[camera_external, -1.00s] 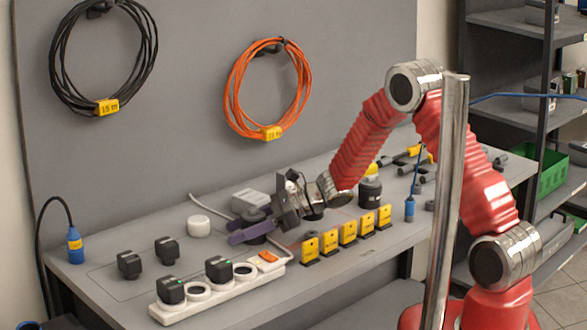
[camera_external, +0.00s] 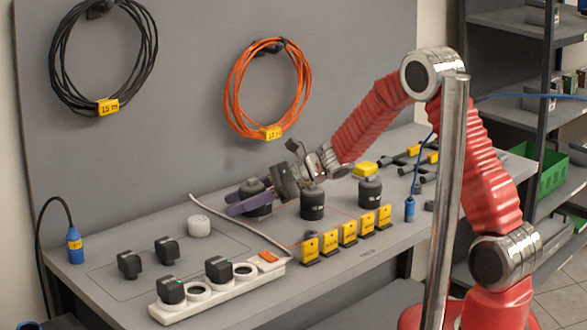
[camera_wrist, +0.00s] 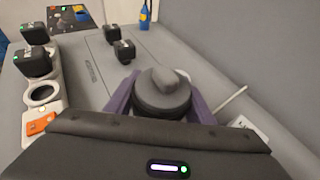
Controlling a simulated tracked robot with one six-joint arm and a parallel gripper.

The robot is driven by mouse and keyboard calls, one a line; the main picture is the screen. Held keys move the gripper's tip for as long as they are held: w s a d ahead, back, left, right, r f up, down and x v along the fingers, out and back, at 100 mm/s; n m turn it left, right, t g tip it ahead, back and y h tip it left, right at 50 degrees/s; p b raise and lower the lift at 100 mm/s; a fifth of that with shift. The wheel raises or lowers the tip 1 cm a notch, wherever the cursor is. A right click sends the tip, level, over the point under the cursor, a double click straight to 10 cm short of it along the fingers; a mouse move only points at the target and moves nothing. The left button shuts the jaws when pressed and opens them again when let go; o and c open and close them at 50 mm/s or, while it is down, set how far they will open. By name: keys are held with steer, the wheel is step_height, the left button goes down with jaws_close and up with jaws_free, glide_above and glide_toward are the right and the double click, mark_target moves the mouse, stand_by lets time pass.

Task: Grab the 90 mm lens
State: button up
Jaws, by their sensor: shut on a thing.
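My gripper (camera_external: 240,200) has purple fingers shut around the sides of a dark, round lens (camera_external: 259,203). The lens is held above the grey bench in the external view. In the wrist view, the held lens (camera_wrist: 162,92) has a grey raised top and sits between the two fingers (camera_wrist: 160,104). Two similar dark lenses stand upright on the bench, a middle lens (camera_external: 312,205) and a right lens (camera_external: 370,193). The lettering on the lenses is too small to read, so I cannot tell which is the 90 mm one.
Yellow tags (camera_external: 348,233) stand in a row in front of the lenses. A white power strip (camera_external: 213,289) with black plugs lies at the front. Black blocks (camera_external: 129,263) and a white round piece (camera_external: 200,227) stand on the left. The wall panel rises behind the bench.

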step_height(320, 180, up, 3)
steer(key=shift+f, duration=0.2)
